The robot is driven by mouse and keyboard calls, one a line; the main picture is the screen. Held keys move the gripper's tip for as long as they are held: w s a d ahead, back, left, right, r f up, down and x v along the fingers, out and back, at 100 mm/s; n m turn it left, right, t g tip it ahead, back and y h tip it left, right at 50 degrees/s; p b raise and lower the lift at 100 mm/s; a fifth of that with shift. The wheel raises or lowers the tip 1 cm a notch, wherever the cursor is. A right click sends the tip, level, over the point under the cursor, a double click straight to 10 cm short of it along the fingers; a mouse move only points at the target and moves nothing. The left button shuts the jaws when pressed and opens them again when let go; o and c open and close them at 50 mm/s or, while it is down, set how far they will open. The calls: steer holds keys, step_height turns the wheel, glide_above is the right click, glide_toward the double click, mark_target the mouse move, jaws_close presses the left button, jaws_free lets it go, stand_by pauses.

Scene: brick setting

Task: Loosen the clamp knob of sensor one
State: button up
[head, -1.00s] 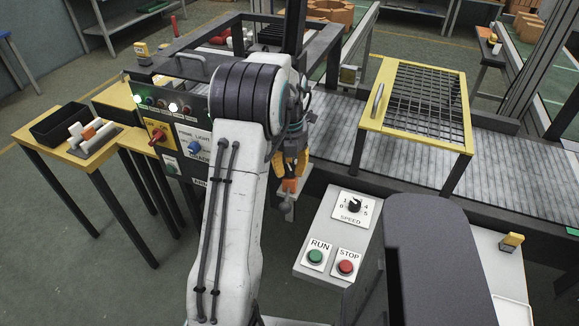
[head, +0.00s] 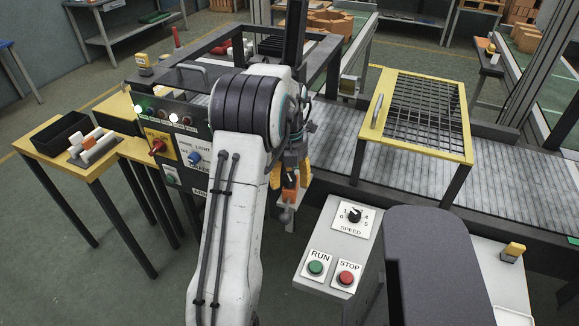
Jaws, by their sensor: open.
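My gripper (head: 290,184) points down at the near side of the conveyor, beside my white arm. Its yellow fingers are apart. A small orange part (head: 288,196), which looks like the clamp knob, shows between or just below the fingertips. I cannot tell whether the fingers touch it. A grey bracket (head: 287,216) sits directly below it, at the conveyor's near edge. The sensor itself is hidden or too small to make out, and my arm covers the area to the left.
A sloped console with a speed dial (head: 354,215), a green RUN button (head: 316,267) and a red STOP button (head: 345,278) stands close to the right. A yellow-framed mesh guard (head: 466,115) spans the conveyor (head: 340,130). A control panel (head: 178,143) stands left of my arm.

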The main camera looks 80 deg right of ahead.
mark_target(290, 177)
step_height(290, 177, up, 12)
steer(key=shift+f, duration=0.15)
stand_by(0.4)
